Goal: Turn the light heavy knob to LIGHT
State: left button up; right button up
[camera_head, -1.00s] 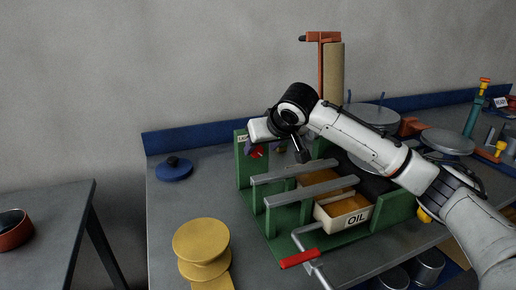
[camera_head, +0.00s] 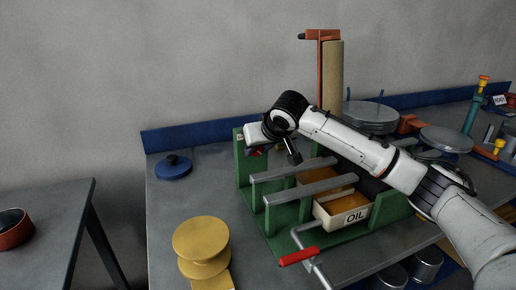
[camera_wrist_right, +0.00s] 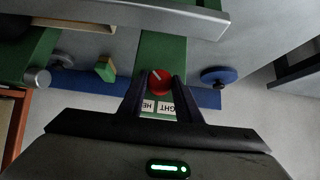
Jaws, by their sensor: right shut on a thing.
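The light heavy knob (camera_wrist_right: 159,82) is red with a short white line on its face. In the right wrist view the line points to the upper left. The knob sits on a green post (camera_wrist_right: 163,52). Two white labels by it are partly hidden; "HE" (camera_wrist_right: 148,106) shows at left and "GHT" (camera_wrist_right: 166,108) at right. My right gripper (camera_wrist_right: 160,85) is shut on the knob, a finger on each side. In the head view my right gripper (camera_head: 254,140) is at the post's top and the knob's face is hard to make out. My left gripper is not in view.
A green frame with grey rails (camera_head: 295,172) holds an OIL tray (camera_head: 345,217). A red-handled crank (camera_head: 298,257) is in front. A yellow spool (camera_head: 201,240) and a blue disc (camera_head: 174,167) stand to the left. A tall tan roll (camera_head: 333,75) is behind my arm.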

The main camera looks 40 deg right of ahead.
jog(key=shift+w+a+f+n+t+h+b, duration=0.15)
jog(key=shift+a+f+n+h, duration=0.1)
jog(key=shift+n+h, duration=1.55)
jog(key=shift+s+a+f+n+t+h+b, duration=0.15)
jog(key=shift+n+h, duration=1)
jog(key=shift+h, duration=1.3)
jog(key=shift+w+a+f+n+h+b, duration=0.15)
jog(key=shift+a+f+n+h, duration=0.15)
jog(key=shift+n+h, duration=1.5)
jog(key=shift+d+m+h, duration=0.1)
jog(key=shift+m+h, duration=0.15)
jog(key=shift+h, duration=0.3)
jog(key=o, duration=1)
